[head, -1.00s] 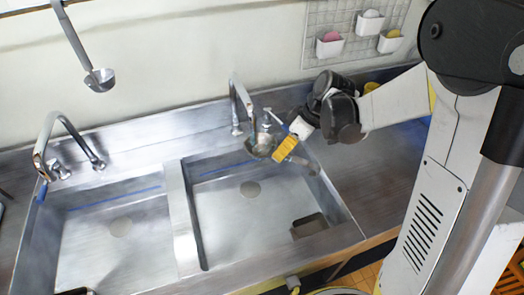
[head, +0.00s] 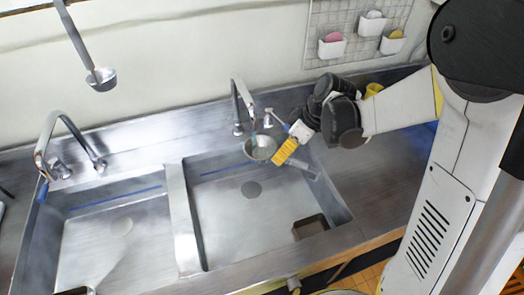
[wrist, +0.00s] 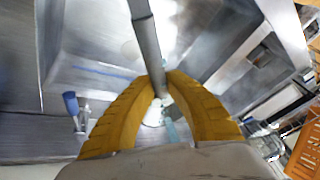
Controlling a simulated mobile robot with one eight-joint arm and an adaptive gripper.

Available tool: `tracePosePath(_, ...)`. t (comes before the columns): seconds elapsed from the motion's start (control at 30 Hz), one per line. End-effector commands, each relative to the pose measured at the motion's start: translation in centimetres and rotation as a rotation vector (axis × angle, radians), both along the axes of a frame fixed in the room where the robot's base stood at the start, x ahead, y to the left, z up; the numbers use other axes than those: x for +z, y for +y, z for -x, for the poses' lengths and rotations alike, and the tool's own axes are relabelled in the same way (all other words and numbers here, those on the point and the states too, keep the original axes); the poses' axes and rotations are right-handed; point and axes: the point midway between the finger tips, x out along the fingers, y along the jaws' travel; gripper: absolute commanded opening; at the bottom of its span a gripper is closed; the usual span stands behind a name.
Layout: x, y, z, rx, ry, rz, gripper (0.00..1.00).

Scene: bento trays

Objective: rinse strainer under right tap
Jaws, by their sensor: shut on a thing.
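The strainer's round metal bowl (head: 260,148) is below the spout end of the right tap (head: 238,95), over the back of the right basin. My gripper (head: 285,151) is to the right of the bowl, its yellow fingers closed on the strainer's handle. A grey handle end (head: 306,169) sticks out past the fingers toward the lower right. In the wrist view, both yellow fingertips (wrist: 157,88) meet around the grey handle (wrist: 147,40). The bowl is not clear there. I cannot tell whether water runs from the spout.
The left basin (head: 110,255) and left tap (head: 60,125) are to the left, past a metal divider (head: 182,220). A ladle (head: 98,78) hangs on the wall. White wall holders (head: 331,49) are at the upper right. The right basin's middle is clear.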

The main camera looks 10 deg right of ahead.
Motion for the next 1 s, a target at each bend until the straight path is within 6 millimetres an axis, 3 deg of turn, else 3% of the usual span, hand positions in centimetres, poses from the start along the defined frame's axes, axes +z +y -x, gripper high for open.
tracePosePath(0.7, 0.0, -2.4, 5.9, -0.001, 0.0, 0.0, 0.0)
tracePosePath(1.0, 0.0, -2.7, 6.9, -0.001, 0.0, 0.0, 0.0)
